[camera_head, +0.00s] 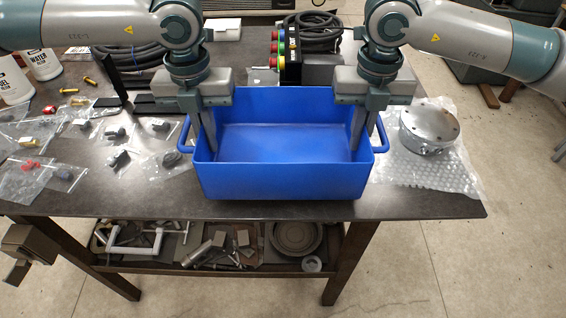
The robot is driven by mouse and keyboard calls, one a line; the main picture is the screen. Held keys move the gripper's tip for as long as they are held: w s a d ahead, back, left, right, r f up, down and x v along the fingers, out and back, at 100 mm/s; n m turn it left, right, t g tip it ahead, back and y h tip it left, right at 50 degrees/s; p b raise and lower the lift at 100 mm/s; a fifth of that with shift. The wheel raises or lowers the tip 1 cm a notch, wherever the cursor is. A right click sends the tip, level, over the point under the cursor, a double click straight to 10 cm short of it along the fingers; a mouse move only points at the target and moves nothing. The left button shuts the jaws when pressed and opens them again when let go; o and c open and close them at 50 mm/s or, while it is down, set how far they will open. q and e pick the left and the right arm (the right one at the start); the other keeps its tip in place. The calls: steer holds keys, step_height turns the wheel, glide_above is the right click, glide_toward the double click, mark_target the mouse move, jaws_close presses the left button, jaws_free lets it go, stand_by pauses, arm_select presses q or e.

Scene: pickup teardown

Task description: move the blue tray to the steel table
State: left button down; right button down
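The blue tray (280,183) is an open, empty box with a loop handle on each side. It is level at the front middle of a dark-topped workbench (420,203). My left gripper (207,135) points down at the tray's left wall, its fingers close together about the wall beside the handle. My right gripper (361,130) is placed the same way at the right wall. Both look shut on the tray walls, though the outer fingers are partly hidden. I cannot make out a separate steel table in this view.
Bagged small parts (120,158) cover the bench's left side. A round metal part (430,127) lies on bubble wrap at the right. Cables and a box with coloured connectors (291,55) are behind the tray. Bare floor (475,265) shows at the right. Tools fill a lower shelf (215,250).

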arm_select(q)
steer(key=shift+a+r, duration=0.1)
steer(key=shift+a, duration=0.1)
arm_select(e)
steer(key=shift+d+r, duration=0.1)
steer(key=shift+d, duration=0.05)
